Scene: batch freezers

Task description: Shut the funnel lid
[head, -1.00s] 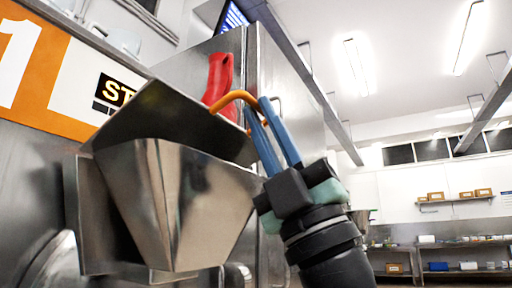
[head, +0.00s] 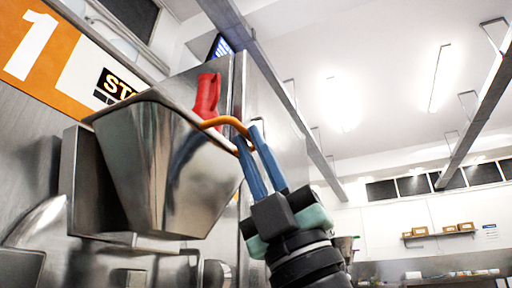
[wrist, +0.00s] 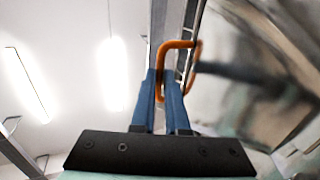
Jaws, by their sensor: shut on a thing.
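The steel funnel (head: 165,175) hangs on the machine front at the left of the head view. Its lid (head: 152,95) shows only as a thin dark edge along the funnel's top rim, seen from below; any small gap there cannot be told. The lid's orange handle (head: 215,121) sticks out from the front, and it also shows in the wrist view (wrist: 193,62). My gripper (head: 246,138) comes from the lower right, its blue fingers shut on the handle. In the wrist view, my fingers (wrist: 167,85) are around the handle's end, beside the blurred steel surface.
A red handle (head: 206,97) stands up behind the funnel on the tall steel machine (head: 285,130). An orange panel (head: 45,50) marked 1 is at the left. Shelves with boxes (head: 458,227) are far off at the right, with open room between.

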